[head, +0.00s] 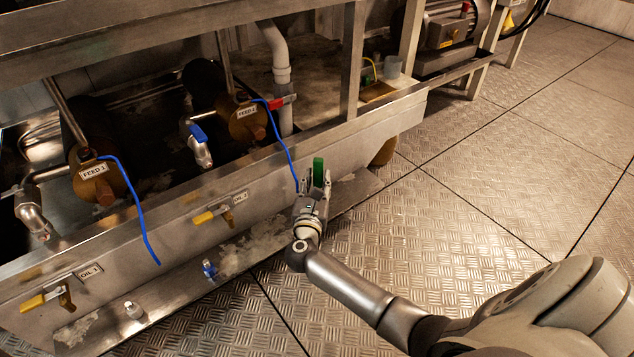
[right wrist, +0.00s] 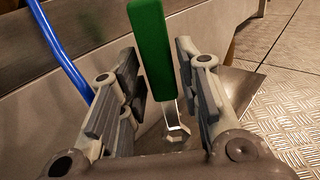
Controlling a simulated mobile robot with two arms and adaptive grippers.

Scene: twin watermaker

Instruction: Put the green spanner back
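The green spanner (head: 318,172) stands roughly upright at the tip of my right arm, in front of the metal trough wall. My right gripper (head: 314,190) has its fingers on both sides of the spanner's green handle and appears shut on it. In the right wrist view, the handle (right wrist: 153,50) fills the gap between the pads of my gripper (right wrist: 160,80), and the silver head (right wrist: 177,133) points down. Contact at each pad is hard to make out. My left gripper is not in view.
Valves labelled FEED 1 (head: 95,172) and FEED 2 (head: 246,118) stand inside the trough. Blue cords (head: 140,225) hang over its wall. Yellow-handled oil valves (head: 212,214) stick out in front, above a low ledge (head: 180,290). The patterned metal floor (head: 470,220) at right is clear.

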